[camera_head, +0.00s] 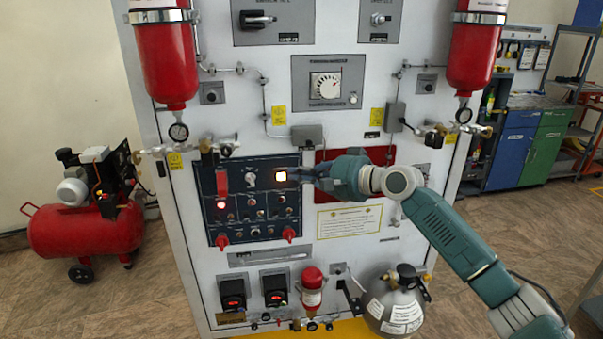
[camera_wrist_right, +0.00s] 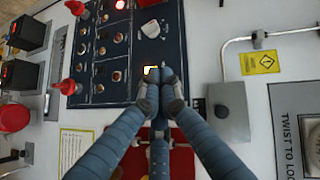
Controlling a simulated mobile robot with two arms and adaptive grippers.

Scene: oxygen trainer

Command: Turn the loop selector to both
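The dark blue control panel (camera_head: 208,205) carries a pale rotary knob (camera_head: 250,179), which also shows in the right wrist view (camera_wrist_right: 151,29). A black-handled selector (camera_head: 258,20) sits on a grey plate at the top. A white dial (camera_head: 325,85) is in the middle. The labels are too small to read, so I cannot tell which is the loop selector. My right gripper (camera_head: 298,175) is at the panel's upper right, beside a lit yellow square (camera_head: 281,176). In the right wrist view, its fingers (camera_wrist_right: 160,80) are drawn together with nothing visible between them. My left gripper is out of view.
Red cylinders (camera_head: 165,60) (camera_head: 472,55) hang on both sides. A grey box (camera_head: 307,135) and conduit lie just above my right gripper. A red panel (camera_head: 380,155) is behind it. Red guarded levers (camera_head: 222,182) stick out from the panel. A red compressor (camera_head: 85,235) stands left.

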